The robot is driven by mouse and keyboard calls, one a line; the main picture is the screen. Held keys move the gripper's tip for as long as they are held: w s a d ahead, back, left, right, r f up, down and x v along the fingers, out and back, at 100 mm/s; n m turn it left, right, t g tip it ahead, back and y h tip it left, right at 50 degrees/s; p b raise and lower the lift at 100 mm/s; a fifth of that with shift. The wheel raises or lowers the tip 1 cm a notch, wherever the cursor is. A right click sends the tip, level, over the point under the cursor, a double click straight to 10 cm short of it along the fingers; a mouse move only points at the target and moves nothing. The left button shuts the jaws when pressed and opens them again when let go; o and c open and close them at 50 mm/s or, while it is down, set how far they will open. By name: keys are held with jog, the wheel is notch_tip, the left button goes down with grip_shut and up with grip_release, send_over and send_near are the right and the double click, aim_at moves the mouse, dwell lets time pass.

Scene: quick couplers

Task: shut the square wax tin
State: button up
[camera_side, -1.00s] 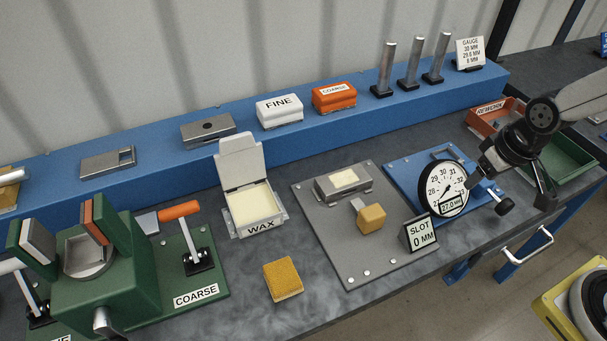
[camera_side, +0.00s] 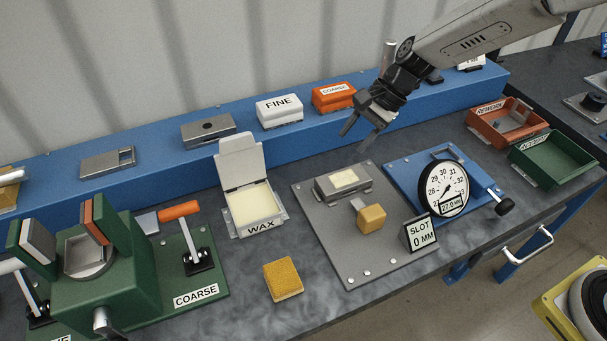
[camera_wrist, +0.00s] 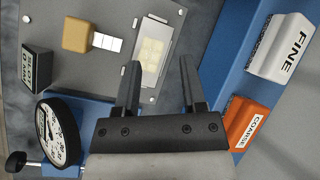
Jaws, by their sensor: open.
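The square wax tin (camera_side: 252,207) stands on the bench, labelled WAX on its front. Its lid (camera_side: 239,158) is raised, standing up at the back, and pale wax shows inside. My gripper (camera_side: 357,140) is open and empty, in the air to the right of the tin, above the back edge of the grey plate. In the wrist view my gripper (camera_wrist: 158,72) points toward the grey plate and the blue shelf. The tin is out of the wrist view.
The grey plate (camera_side: 329,235) carries a metal block with a pale insert and a yellow-knobbed part. A dial gauge (camera_side: 443,188) and SLOT sign (camera_side: 420,233) stand right. FINE (camera_side: 279,110) and COARSE (camera_side: 334,97) blocks sit on the blue shelf. A yellow block (camera_side: 283,279) lies in front.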

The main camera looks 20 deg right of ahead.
aim_at(246, 133)
jog(key=w+a+m+y, duration=0.2)
jog(key=w+a, duration=0.1)
jog(key=a, duration=0.1)
jog(key=w+a+r+m+y, duration=0.1)
jog(key=w+a+m+y, duration=0.1)
jog(key=a, duration=0.3)
jog(key=w+a+r+m+y, duration=0.1)
jog(key=w+a+m+y, duration=0.1)
jog(key=w+a+y, duration=0.1)
jog(key=shift+w+a+r+g, duration=0.1)
jog(key=shift+w+a+g, duration=0.15)
jog(key=shift+a, duration=0.4)
jog(key=shift+w+a+r+g, duration=0.1)
jog(key=shift+w+a+g, duration=0.1)
jog(key=shift+a, duration=0.4)
jog(key=shift+a, duration=0.1)
jog(key=shift+x, duration=3.75)
jog(key=shift+f, duration=0.1)
grip_shut()
